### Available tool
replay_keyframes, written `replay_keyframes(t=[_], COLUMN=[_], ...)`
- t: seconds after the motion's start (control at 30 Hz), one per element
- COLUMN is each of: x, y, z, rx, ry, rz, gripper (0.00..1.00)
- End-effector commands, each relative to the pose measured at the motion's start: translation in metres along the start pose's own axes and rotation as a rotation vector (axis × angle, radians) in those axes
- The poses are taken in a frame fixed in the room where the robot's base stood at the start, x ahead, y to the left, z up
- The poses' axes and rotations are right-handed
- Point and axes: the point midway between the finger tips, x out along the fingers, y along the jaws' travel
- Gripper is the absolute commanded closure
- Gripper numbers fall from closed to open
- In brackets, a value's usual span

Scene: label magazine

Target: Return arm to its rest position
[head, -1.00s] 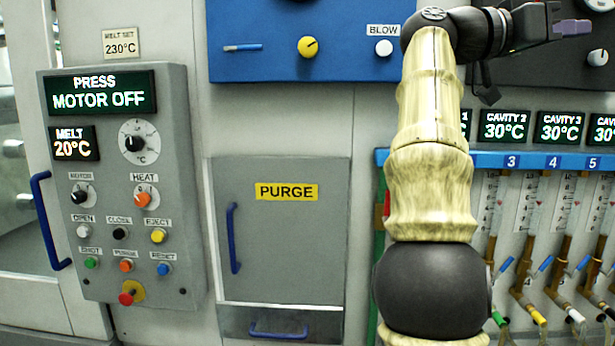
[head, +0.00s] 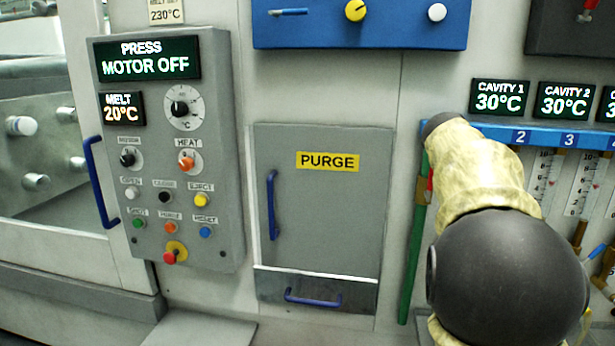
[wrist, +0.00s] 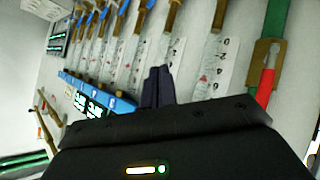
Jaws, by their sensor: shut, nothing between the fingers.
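My gripper (wrist: 158,87) shows in the wrist view as dark fingers held together with nothing between them. It is apart from the panel of flow tubes behind it.
A grey control panel (head: 222,150) reads "MOTOR OFF" and melt 20°C. A closed PURGE door (head: 345,215) with a blue handle is right of it. A blue panel (head: 300,33) hangs above. A blue rail (head: 490,131) and gauge tubes (head: 545,183) stand behind my arm.

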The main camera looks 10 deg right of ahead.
Motion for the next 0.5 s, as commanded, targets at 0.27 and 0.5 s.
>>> replay_keyframes(t=[0.27,0.5], x=[0.0,-0.031], y=[-0.127,-0.2], z=[0.119,0.237], rx=[-0.193,-0.322], ry=[-0.143,-0.257], rz=[-0.339,-0.57], gripper=[1.0,1.0])
